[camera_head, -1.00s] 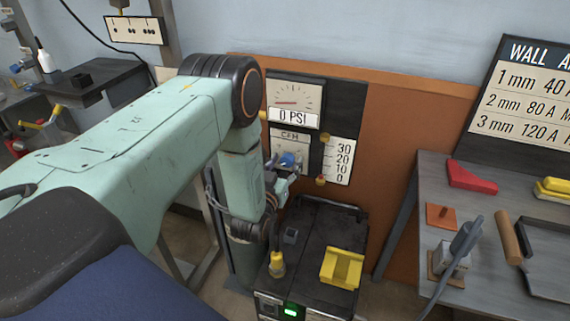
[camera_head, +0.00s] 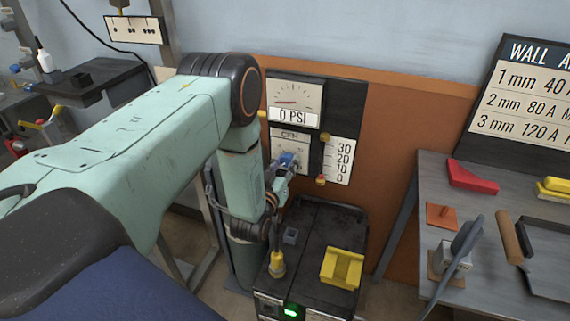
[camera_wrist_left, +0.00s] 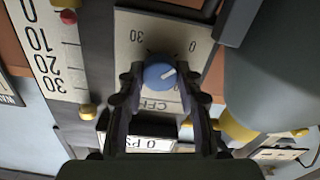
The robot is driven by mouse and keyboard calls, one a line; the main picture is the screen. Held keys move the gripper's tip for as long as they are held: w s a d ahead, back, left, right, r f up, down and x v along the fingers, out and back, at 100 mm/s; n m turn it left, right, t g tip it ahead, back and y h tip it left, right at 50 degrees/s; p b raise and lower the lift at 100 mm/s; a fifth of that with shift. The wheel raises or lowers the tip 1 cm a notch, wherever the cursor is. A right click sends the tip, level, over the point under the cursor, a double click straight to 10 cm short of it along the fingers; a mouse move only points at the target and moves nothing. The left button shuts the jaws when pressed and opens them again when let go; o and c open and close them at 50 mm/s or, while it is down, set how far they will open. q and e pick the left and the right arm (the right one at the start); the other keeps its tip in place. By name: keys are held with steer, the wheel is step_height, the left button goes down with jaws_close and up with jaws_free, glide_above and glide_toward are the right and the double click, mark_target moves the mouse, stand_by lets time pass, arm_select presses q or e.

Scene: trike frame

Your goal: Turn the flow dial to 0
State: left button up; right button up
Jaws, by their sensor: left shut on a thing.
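The flow dial is a round blue knob (camera_wrist_left: 159,75) with a white pointer mark, on a pale plate marked CFH (camera_wrist_left: 185,40). In the left wrist view, which looks upside down, the plate shows 30 at left and 0 at right. The pointer tilts toward the upper right. My left gripper (camera_wrist_left: 160,80) is shut on the knob, one finger on each side. In the head view, my left gripper (camera_head: 284,170) is at the CFH plate (camera_head: 290,142), partly hiding the dial. My right gripper is not in view.
The gauge reading 0 PSI (camera_head: 294,101) is above the dial. A scale from 30 to 0 (camera_head: 340,161) stands to its right, with a red bead near the bottom. A black welder unit (camera_head: 310,250) with a yellow block (camera_head: 342,268) is below.

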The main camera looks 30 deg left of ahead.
arm_select(q)
steer(key=o, duration=1.2)
steer(key=shift+c, duration=0.2)
steer(key=v, duration=1.2)
steer(key=shift+f, duration=0.1)
